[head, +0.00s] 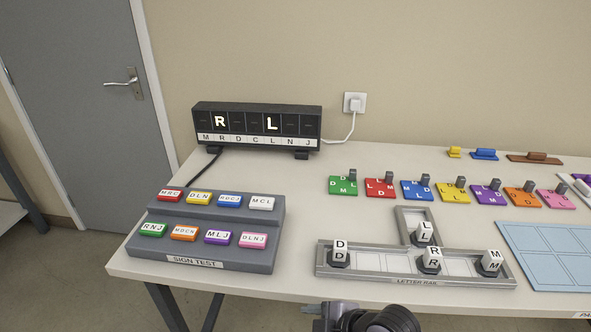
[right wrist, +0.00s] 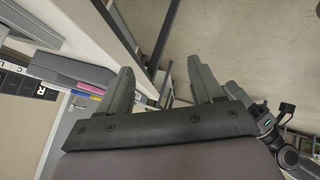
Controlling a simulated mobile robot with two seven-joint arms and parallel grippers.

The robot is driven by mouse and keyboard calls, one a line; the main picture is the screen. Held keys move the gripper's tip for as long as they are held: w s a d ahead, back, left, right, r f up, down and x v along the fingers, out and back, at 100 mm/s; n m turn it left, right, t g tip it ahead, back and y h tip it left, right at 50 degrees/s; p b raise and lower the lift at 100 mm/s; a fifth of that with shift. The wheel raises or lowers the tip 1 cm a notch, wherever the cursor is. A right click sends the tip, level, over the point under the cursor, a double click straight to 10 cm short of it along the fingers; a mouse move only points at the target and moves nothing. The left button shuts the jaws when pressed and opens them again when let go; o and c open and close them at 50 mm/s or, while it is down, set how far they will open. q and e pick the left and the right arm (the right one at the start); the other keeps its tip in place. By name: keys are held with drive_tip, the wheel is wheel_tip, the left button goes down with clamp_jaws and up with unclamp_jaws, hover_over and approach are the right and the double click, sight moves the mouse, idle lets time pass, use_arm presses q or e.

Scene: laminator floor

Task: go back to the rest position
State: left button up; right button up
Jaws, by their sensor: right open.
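My right gripper (right wrist: 161,70) is open and empty in the right wrist view, its grey fingers apart with table edge and floor beyond them. In the head view only a dark part of my arm shows at the bottom edge, below the letter rail. That part is cut off, and no fingertips show there. My left gripper is not in view.
The table holds the letter rail (head: 380,263) with cubes D, R, M and L. The SIGN TEST console (head: 215,255) is at left, the sign (head: 258,123) lit R and L behind. Coloured tiles (head: 343,186) and a blue mat (head: 550,252) lie right.

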drive_tip(key=s+d+f+m+t+h, duration=0.2)
drive_tip(key=s+d+m, duration=0.3)
drive_tip(key=d+m, duration=0.3)
drive_tip(key=s+d+f+m+t+h, duration=0.2)
drive_tip(key=s+d+f+m, duration=0.3)
drive_tip(key=d+m, duration=0.3)
drive_tip(key=shift+s+d+f+t+h, duration=0.2)
drive_tip(key=shift+s+d+t+h, duration=0.2)
drive_tip(key=shift+s+d+t, duration=0.3)
drive_tip(key=shift+a, duration=0.1)
